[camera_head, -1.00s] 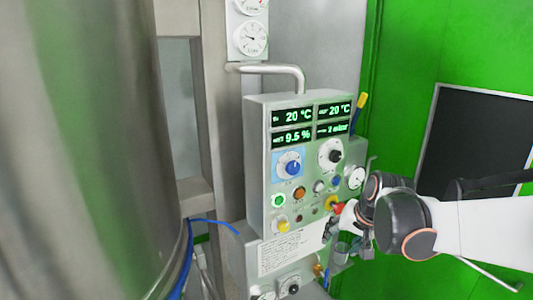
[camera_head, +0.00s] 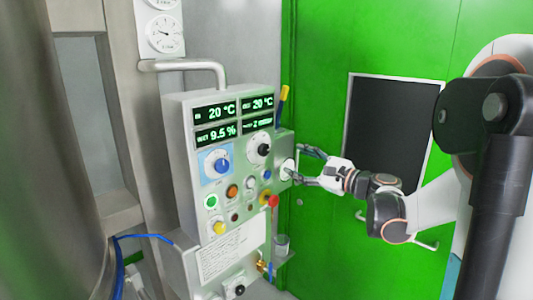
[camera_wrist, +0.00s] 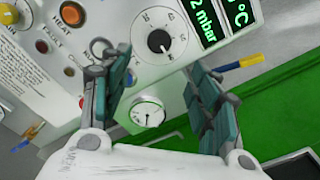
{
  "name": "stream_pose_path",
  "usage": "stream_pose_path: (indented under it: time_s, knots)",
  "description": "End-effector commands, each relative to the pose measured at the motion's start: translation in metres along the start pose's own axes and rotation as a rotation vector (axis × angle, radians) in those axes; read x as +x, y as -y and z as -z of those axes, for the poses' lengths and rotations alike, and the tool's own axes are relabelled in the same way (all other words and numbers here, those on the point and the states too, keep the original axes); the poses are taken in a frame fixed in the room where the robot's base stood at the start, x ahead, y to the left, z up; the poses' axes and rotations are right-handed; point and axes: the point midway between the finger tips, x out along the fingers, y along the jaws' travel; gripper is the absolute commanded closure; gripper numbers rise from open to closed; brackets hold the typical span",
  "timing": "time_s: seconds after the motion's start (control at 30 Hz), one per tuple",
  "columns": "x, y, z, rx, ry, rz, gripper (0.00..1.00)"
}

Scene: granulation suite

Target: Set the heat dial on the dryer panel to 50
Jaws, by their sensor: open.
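The dryer panel (camera_head: 185,150) stands left of centre in the head view, with lit displays at its top. It carries two large dials: a blue-knobbed dial (camera_head: 217,162) on a blue patch and a black-knobbed dial (camera_head: 262,148) to its right. I cannot read which is the heat dial. In the wrist view the black-knobbed dial (camera_wrist: 158,40) lies just beyond my fingertips, between them and apart from them. My gripper (camera_head: 302,167) is open and empty at the panel's right side. It also shows in the wrist view (camera_wrist: 158,62), fingers spread.
A small round gauge (camera_wrist: 147,112) sits close below the black dial in the wrist view. An orange button (camera_wrist: 72,14) has a HEAT label. A red knob (camera_head: 272,201) and other buttons crowd the lower panel. A yellow-handled tool (camera_head: 283,93) stands beside the panel. Green doors are behind.

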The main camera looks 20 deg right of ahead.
Motion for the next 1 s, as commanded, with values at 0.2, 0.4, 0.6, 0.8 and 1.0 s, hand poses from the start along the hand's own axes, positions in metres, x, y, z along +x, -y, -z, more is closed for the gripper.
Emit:
stream_pose_path:
  time_s: [0.2,0.4,0.6,0.8,1.0]
  knots:
    - [0.037,-0.002,0.000,-0.003,0.002,-0.005,0.44]
    - [0.076,-0.003,0.000,-0.004,0.002,-0.005,0.44]
    - [0.110,-0.003,0.000,-0.004,0.001,-0.005,0.44]
    - [0.128,-0.002,0.000,-0.004,0.000,-0.004,0.44]
    - [0.132,-0.002,0.000,-0.004,-0.001,-0.003,0.44]
